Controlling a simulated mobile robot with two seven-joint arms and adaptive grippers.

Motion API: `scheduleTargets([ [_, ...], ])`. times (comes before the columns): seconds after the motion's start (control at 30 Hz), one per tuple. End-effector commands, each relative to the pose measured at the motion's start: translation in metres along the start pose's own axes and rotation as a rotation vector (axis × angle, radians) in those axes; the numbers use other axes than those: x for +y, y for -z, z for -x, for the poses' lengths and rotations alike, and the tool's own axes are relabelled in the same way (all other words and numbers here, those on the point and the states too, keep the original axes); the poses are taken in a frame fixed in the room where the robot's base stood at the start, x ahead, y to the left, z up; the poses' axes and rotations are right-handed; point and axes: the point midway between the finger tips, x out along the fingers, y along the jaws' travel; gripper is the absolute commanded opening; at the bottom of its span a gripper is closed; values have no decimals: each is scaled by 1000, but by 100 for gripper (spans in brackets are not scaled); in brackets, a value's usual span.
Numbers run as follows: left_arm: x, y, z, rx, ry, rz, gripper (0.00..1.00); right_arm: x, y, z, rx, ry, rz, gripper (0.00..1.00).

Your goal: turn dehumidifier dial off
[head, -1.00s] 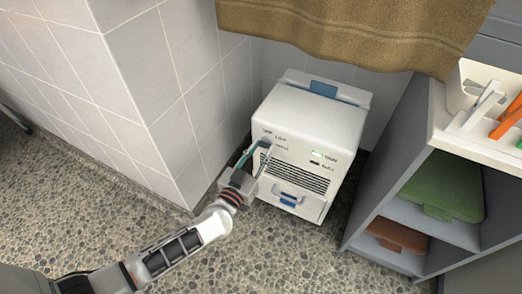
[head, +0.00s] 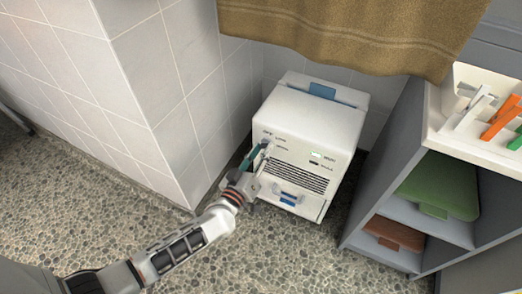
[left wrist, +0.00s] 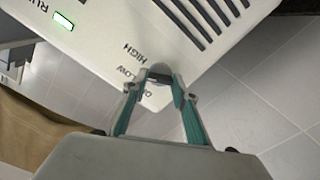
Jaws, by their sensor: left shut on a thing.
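The white dehumidifier (head: 318,122) stands on the floor in the corner. Its dial (left wrist: 158,77) is a dark knob on the front panel, mostly hidden between my fingertips in the left wrist view. HIGH and LOW show beside it, with another label partly covered by a finger. I cannot read where the dial points. My left gripper (head: 259,157) reaches the upper left of the front panel; its teal fingers (left wrist: 160,84) are shut on the dial. My right gripper is in neither view.
A tiled wall (head: 165,95) stands close on the left. A grey shelf (head: 385,170) with folded green and brown cloths stands on the right. The pebbled floor in front is open.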

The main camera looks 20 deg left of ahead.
Motion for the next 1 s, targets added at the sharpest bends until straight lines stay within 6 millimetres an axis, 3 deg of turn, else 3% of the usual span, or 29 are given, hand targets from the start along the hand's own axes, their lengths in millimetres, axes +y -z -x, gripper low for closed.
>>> scheduleTargets([
  [1.0, 0, -3, 1, -3, 2, 911, 6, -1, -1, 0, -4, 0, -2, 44],
])
